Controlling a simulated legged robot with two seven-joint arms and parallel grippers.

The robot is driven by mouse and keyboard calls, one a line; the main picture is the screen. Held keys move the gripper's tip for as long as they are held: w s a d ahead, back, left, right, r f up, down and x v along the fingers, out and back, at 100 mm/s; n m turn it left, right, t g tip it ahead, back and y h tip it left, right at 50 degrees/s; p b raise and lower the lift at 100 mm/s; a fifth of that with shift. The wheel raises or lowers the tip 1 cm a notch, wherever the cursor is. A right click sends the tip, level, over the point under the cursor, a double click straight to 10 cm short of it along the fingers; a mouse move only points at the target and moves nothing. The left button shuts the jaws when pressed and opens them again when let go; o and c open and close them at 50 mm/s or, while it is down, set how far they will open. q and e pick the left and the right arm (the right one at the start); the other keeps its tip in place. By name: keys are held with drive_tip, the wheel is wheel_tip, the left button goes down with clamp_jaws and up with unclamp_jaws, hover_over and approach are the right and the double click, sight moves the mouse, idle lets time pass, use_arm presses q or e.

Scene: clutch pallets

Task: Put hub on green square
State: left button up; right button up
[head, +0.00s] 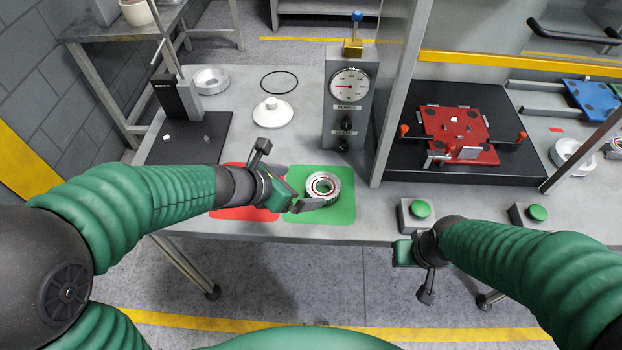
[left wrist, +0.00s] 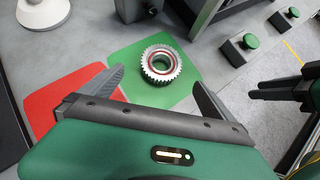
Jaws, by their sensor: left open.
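The hub, which I take to be the silver toothed ring with a red inner ring (head: 322,187), lies flat on the green square (head: 342,213). In the left wrist view the hub (left wrist: 161,64) sits on the green square (left wrist: 126,62), ahead of and between my left fingertips. My left gripper (head: 304,197) is open and empty, just left of the hub in the head view. One finger partly overlaps the hub's near side there; contact cannot be told. My right gripper (head: 421,272) hangs near the table's front edge, away from the hub; its jaw state is unclear.
A red square (head: 245,212) lies left of the green one, partly behind my arm. A gauge box (head: 349,98) stands behind the hub. A white cone-shaped part (head: 272,112) and black ring (head: 279,82) lie farther back. Green-button boxes (head: 417,213) stand right.

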use_arm(q)
drive_tip(key=s+a+f+m, duration=0.1)
drive_tip(key=s+m, duration=0.1)
drive_tip(key=m, duration=0.1)
drive_tip(key=s+a+f+m+g+y, duration=0.1)
drive_tip(key=s+a+m, duration=0.1)
drive_tip(key=m, duration=0.1)
drive_tip(key=s+a+f+m+g, duration=0.1)
drive_tip(key=s+m, duration=0.1)
drive_tip(key=m, duration=0.1)
drive_tip(key=shift+s+a+f+y, duration=0.25)
drive_tip(key=shift+s+f+y, duration=0.05)
drive_tip(key=shift+y, duration=0.1)
drive_tip(key=s+a+f+m+g+y, duration=0.1)
drive_tip(key=s+a+m+y, duration=0.1)
drive_tip(key=a+m, duration=0.3)
drive_tip(key=s+a+f+m+y, duration=0.2)
drive_tip(key=s+a+m, duration=0.2)
drive_tip(key=m, duration=0.9)
drive_tip(key=shift+s+a+f+g, duration=0.3)
drive_tip(key=shift+s+a+g, duration=0.1)
drive_tip(key=shift+a, duration=0.1)
wheel_tip(320, 180, up, 3)
drive_tip(key=p, duration=0.3)
drive_tip(key=shift+d, duration=0.1)
